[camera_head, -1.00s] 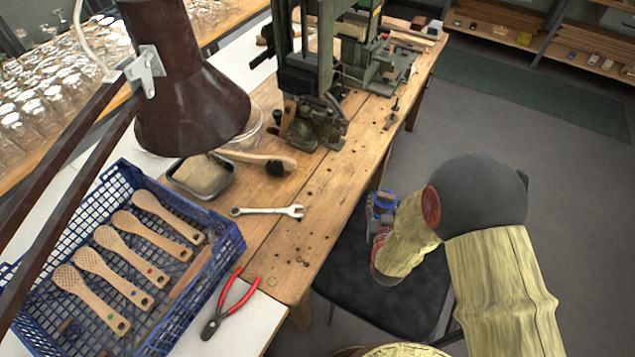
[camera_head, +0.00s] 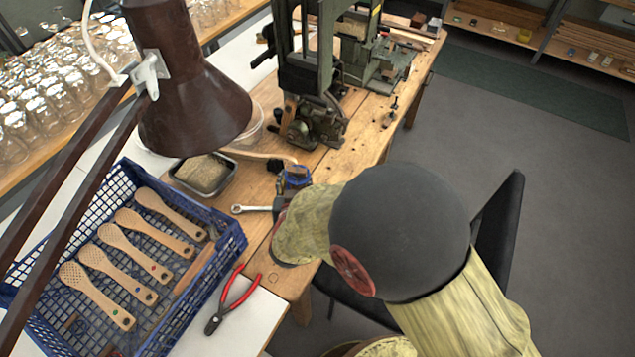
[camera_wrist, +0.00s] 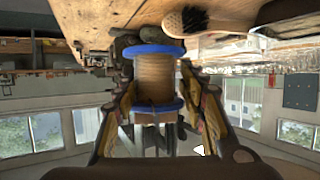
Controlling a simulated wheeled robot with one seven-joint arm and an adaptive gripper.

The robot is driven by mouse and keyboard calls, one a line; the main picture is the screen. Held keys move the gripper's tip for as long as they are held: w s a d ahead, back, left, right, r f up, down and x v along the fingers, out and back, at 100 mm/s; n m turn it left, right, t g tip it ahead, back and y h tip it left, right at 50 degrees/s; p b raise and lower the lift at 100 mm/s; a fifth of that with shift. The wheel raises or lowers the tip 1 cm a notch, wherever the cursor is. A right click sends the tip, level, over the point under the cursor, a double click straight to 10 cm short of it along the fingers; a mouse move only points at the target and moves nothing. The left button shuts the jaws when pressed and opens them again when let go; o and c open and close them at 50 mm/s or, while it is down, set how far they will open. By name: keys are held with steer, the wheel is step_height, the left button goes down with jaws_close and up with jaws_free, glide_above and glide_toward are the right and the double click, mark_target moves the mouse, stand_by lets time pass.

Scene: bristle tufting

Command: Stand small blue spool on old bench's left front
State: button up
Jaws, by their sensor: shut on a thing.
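The small blue spool (camera_head: 296,176) is over the front part of the old wooden bench (camera_head: 352,133), close to the wrench. In the wrist view the spool (camera_wrist: 158,75) has blue flanges and a tan wound middle, and it sits between my two fingers. My gripper (camera_head: 284,202) is shut on the spool; my arm reaches in from the lower right and hides part of the bench's front. The wrist view is upside down, with the bench top (camera_wrist: 85,20) along its upper edge. I cannot tell whether the spool touches the bench.
A wrench (camera_head: 252,209) lies beside my gripper. A wooden-handled brush (camera_head: 262,157) and a metal tray (camera_head: 205,175) lie behind. A green machine (camera_head: 312,75) stands farther along the bench. Red pliers (camera_head: 233,300) and a blue crate (camera_head: 225,245) are at left. A dark chair (camera_head: 497,225) stands at right.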

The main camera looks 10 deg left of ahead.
steer(key=shift+s+a+r, duration=0.3)
steer(key=shift+s+a, duration=0.1)
steer(key=shift+a, duration=0.35)
steer(key=w+d+f+b, duration=0.1)
steer(key=w+f, duration=0.2)
steer(key=w, duration=0.1)
steer(key=w+d+f+b, duration=0.2)
steer(key=w+f, duration=0.1)
steer(key=w, duration=0.1)
steer(key=w+d+f+b, duration=0.2)
steer(key=w+f, duration=0.1)
steer(key=w, duration=0.1)
steer(key=shift+w+f, duration=0.15)
steer(key=shift+f, duration=0.05)
steer(key=shift+w+d+f+b, duration=0.1)
steer(key=shift+f+b, duration=0.25)
steer(key=shift+f, duration=0.5)
steer(key=shift+w+d+f+b, duration=0.1)
steer(key=shift+f+b, duration=0.25)
steer(key=shift+f, duration=0.5)
steer(key=shift+f, duration=0.1)
steer(key=shift+f, duration=0.15)
steer(key=o, duration=1.2)
steer(key=shift+o, duration=0.4)
